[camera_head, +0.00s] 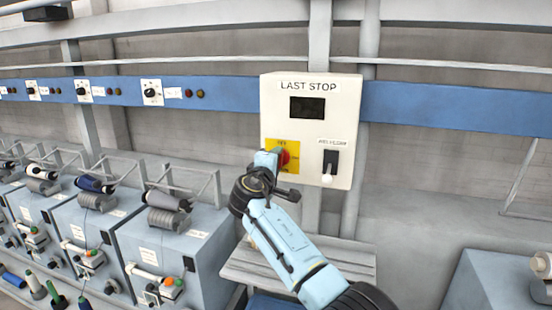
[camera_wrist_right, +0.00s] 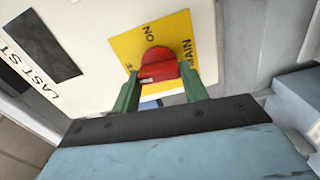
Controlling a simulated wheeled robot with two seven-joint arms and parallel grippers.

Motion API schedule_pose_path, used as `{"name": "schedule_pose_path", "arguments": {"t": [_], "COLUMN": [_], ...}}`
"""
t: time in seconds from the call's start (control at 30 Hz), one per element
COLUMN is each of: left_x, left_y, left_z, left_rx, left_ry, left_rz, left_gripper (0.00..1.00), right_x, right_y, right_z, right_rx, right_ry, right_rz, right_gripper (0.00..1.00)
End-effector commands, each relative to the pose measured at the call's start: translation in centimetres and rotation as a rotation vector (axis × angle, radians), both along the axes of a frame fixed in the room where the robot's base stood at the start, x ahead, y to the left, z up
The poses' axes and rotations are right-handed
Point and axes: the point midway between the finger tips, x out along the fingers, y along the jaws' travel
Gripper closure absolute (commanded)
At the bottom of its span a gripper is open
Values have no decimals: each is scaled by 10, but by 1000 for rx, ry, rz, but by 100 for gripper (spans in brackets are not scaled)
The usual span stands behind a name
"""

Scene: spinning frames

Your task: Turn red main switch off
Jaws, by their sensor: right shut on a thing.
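The red main switch (camera_wrist_right: 157,65) is a round red knob on a yellow plate (camera_wrist_right: 183,32) with the words ON and MAIN. In the head view the knob (camera_head: 284,157) shows partly behind my right gripper, on the cream LAST STOP box (camera_head: 340,105). My right gripper (camera_wrist_right: 157,82) has its green fingers on both sides of the knob and is shut on it. In the head view it reaches the plate (camera_head: 291,194) from below left. Which mark the knob points to cannot be told. My left gripper is not in view.
A black lever switch (camera_head: 331,160) with a pale tip sits right of the plate on the same box. A blue rail (camera_head: 430,106) runs behind the box. Blue spinning machines with bobbins (camera_head: 165,240) stand at left; a grey bench (camera_head: 340,258) lies below.

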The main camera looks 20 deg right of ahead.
Motion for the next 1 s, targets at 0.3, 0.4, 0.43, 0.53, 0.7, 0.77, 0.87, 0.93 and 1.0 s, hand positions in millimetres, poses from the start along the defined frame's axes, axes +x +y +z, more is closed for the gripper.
{"name": "schedule_pose_path", "arguments": {"t": [0.3,0.4,0.43,0.53,0.7,0.77,0.87,0.93,1.0], "left_x": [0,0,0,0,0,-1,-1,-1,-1], "left_y": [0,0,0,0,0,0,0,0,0], "left_z": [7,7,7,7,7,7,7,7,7], "left_rx": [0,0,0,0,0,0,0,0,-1], "left_ry": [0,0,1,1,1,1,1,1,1], "left_rz": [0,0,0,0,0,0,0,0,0], "left_gripper": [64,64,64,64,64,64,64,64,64], "right_x": [0,0,0,0,0,0,0,0,0], "right_y": [0,0,0,0,0,0,0,0,0], "right_z": [0,0,0,0,-1,-1,-1,-1,-1], "right_rx": [-81,-89,-91,-93,-94,-94,-93,-93,-93], "right_ry": [53,59,60,62,62,62,62,62,61], "right_rz": [0,0,0,0,0,0,0,0,0], "right_gripper": [79,79,79,79,79,79,47,38,35]}}
